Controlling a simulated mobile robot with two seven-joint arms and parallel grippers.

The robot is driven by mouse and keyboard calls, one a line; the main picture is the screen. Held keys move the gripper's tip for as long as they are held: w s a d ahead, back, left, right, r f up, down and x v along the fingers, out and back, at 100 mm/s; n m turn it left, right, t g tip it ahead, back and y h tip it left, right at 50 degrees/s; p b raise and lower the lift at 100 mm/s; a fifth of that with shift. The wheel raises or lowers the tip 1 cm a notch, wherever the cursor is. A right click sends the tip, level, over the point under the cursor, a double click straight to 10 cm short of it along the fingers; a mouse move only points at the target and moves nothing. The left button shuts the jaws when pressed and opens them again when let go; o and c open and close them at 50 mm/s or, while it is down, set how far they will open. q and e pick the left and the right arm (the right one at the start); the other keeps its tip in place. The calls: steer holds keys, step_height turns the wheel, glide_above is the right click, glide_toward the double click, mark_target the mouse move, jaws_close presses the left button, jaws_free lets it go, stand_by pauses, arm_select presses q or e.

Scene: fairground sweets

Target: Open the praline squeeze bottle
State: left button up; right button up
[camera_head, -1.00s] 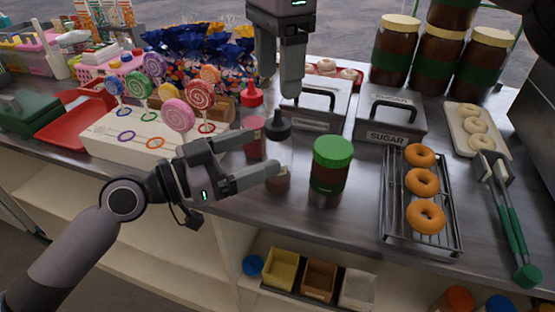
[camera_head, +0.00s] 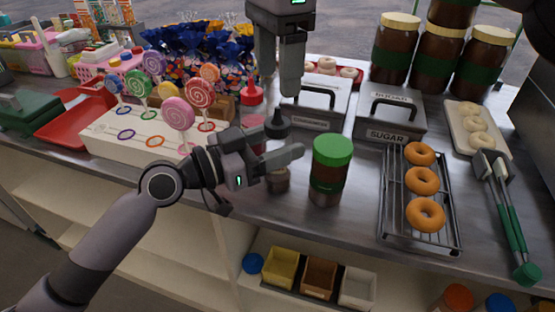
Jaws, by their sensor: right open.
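The squeeze bottle with a black nozzle cap (camera_head: 278,127) stands upright near the counter's front edge; its brown base (camera_head: 278,182) shows below my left gripper. I take it to be the praline one; no label is readable. My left gripper (camera_head: 284,143) is level with the bottle's upper body, just below the cap. Its nearer finger crosses in front of the bottle and hides the middle; whether the fingers grip it is unclear. My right gripper (camera_head: 291,92) is open, points down above and behind the cap, and holds nothing visible.
A red-capped squeeze bottle (camera_head: 252,95) stands close behind to the left. A green-lidded jar (camera_head: 331,150) stands just right. A lollipop stand (camera_head: 115,148) is to the left. Metal tins (camera_head: 390,123) are behind, and a doughnut rack (camera_head: 440,237) is to the right.

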mark_target(277, 119)
steer(key=m, duration=0.3)
steer(key=shift+m, duration=0.3)
steer(key=m, duration=0.4)
steer(key=shift+m, duration=0.3)
steer(key=m, duration=0.7)
steer(key=shift+m, duration=0.4)
steer(key=m, duration=0.4)
steer(key=shift+m, duration=0.3)
steer(key=m, duration=1)
steer(key=shift+m, duration=0.4)
steer(key=shift+f, duration=4)
